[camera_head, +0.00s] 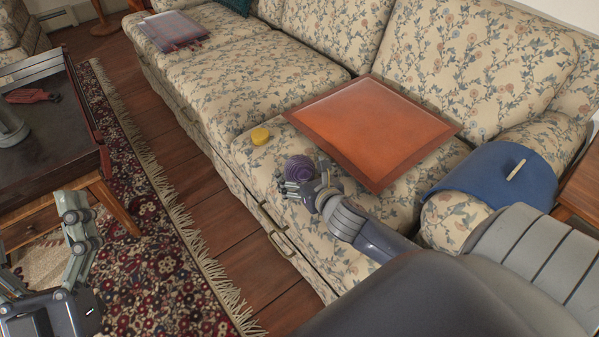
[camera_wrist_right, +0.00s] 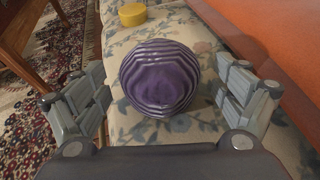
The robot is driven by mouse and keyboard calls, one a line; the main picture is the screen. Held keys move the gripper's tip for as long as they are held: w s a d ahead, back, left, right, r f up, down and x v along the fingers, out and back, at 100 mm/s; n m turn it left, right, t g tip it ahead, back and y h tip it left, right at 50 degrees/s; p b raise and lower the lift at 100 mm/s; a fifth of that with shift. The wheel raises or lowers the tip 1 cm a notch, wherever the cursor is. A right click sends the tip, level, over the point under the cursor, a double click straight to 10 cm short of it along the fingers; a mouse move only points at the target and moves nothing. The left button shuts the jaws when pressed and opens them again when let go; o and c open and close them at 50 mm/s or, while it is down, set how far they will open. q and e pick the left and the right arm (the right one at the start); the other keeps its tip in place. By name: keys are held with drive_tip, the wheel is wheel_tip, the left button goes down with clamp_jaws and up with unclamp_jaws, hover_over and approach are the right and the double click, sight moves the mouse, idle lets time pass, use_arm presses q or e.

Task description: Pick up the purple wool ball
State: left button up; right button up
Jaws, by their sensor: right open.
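The purple wool ball (camera_head: 299,168) lies on the floral sofa seat, near its front edge and left of the orange panel. In the right wrist view the striped ball (camera_wrist_right: 160,78) sits between the two open fingers of my right gripper (camera_wrist_right: 165,100), with a gap on each side. In the head view my right gripper (camera_head: 303,187) is right at the ball and covers its lower part. My left gripper (camera_head: 82,225) is at the lower left, over the rug beside the dark table, with its fingers apart and nothing between them.
A yellow round tin (camera_head: 260,136) lies just beyond the ball. The orange panel (camera_head: 375,130) with a brown border lies on the seat. A blue cloth (camera_head: 500,175) covers the sofa arm. The dark table (camera_head: 50,130) stands at left, and a folded plaid cloth (camera_head: 172,31) lies at the far end.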

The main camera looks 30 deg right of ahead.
drive_tip(key=shift+w+d+f, duration=0.1)
drive_tip(key=shift+w+f, duration=0.15)
drive_tip(key=shift+w, duration=0.3)
use_arm(q)
drive_tip(key=shift+s+a+r+t+h, duration=0.1)
drive_tip(key=shift+s+r+t+h, duration=0.3)
drive_tip(key=shift+s+r+t, duration=0.4)
drive_tip(key=shift+r, duration=0.1)
use_arm(e)
drive_tip(key=shift+c, duration=0.6)
drive_tip(key=c, duration=1.1)
drive_tip(key=shift+o, duration=0.2)
use_arm(q)
drive_tip(key=shift+w, duration=0.1)
use_arm(e)
drive_tip(key=shift+r, duration=0.1)
